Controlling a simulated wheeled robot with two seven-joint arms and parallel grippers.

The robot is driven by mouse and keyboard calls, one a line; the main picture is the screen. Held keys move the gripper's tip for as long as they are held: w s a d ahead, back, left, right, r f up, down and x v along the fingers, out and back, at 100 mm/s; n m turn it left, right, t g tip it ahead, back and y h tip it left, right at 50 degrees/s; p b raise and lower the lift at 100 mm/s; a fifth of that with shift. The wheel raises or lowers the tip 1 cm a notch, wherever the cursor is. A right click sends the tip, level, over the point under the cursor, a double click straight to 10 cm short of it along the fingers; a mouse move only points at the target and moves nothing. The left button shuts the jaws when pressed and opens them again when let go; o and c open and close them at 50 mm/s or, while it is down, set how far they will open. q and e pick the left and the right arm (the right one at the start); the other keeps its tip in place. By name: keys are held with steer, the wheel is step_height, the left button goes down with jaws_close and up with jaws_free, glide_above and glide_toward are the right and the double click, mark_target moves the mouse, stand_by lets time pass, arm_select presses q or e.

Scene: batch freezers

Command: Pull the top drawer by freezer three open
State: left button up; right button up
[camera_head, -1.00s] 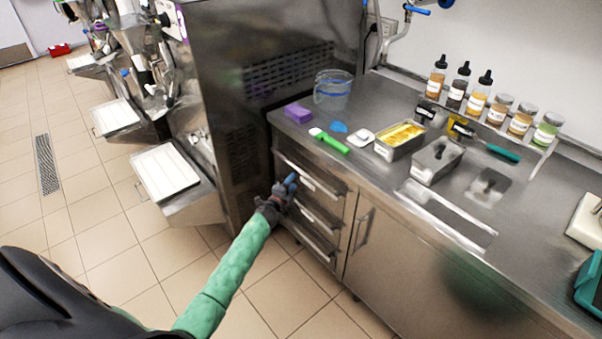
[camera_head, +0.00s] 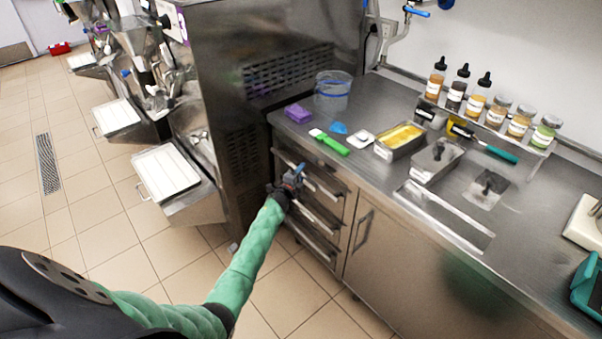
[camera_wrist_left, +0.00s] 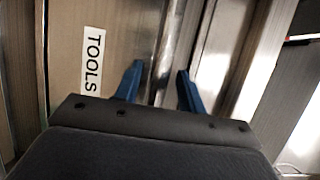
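The top drawer (camera_head: 337,199) is in the steel counter beside the freezer, above two more drawers. It looks shut. Its front, with a white TOOLS label (camera_wrist_left: 93,60), fills the left part of the left wrist view. The drawer's bar handle (camera_wrist_left: 168,50) runs up that view between the fingertips. My right gripper is in neither view.
The freezer (camera_head: 215,80) stands close to the left of the drawers. The counter top (camera_head: 385,178) above holds a purple sponge (camera_head: 298,113), a green-handled tool (camera_head: 331,143), a clear tub (camera_head: 332,92) and metal pans. The tiled floor (camera_head: 290,285) in front is clear.

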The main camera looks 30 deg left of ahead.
arm_select(q)
jaws_close()
stand_by(0.3)
